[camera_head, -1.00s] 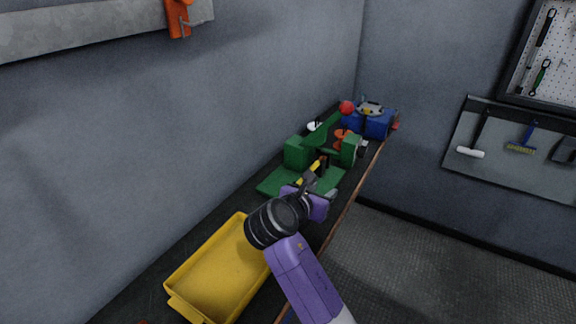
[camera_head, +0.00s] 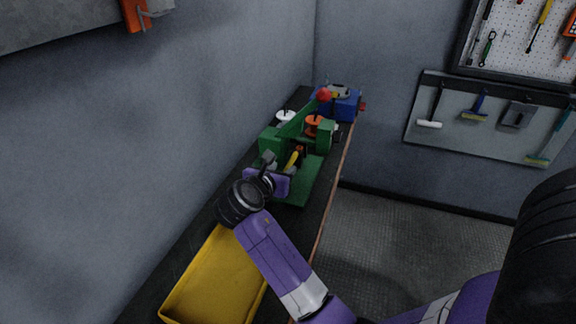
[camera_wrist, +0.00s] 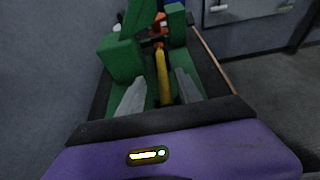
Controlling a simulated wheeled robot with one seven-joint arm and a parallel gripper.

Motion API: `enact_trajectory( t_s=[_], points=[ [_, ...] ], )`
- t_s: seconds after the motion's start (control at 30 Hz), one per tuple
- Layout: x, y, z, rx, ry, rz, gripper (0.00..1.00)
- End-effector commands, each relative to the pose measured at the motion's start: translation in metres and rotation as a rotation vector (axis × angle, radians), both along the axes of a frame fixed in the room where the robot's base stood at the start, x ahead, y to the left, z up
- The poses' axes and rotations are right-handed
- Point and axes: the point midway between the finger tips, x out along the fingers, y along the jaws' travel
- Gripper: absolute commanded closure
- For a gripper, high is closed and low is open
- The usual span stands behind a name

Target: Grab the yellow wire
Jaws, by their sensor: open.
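The yellow wire (camera_wrist: 163,72) shows in the wrist view as a yellow strip on a green fixture (camera_wrist: 121,60), between my two grey fingers. In the head view the yellow wire (camera_head: 291,160) lies on the green fixture (camera_head: 312,181), just beyond my gripper. My gripper (camera_wrist: 158,92) is open, with a finger on each side of the wire's line of sight. In the head view my gripper (camera_head: 268,166) is above the near left part of the green base. Whether the fingers touch the wire cannot be told.
A yellow tray (camera_head: 172,309) sits on the dark bench in front. A blue vise-like tool (camera_head: 345,107) stands at the far end, with white and orange spools (camera_head: 285,116) nearer. The wall is close on the left; open floor (camera_head: 390,250) lies right.

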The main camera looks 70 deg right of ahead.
Motion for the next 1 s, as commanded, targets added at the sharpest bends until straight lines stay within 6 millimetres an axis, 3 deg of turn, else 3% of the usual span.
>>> enact_trajectory(
  t_s=[0.2, 0.5, 0.53, 0.73, 1.0],
  points=[
    [-0.001, -0.028, -0.011, 0.001, 0.001, -0.002, 0.58],
    [0.000, -0.033, -0.013, 0.000, -0.001, 0.001, 0.58],
    [0.000, -0.033, -0.013, 0.000, -0.001, 0.001, 0.60],
    [0.000, -0.033, -0.013, 0.000, 0.000, 0.001, 0.99],
    [0.000, -0.033, -0.013, 0.000, 0.000, 0.000, 1.00]
  ],
)
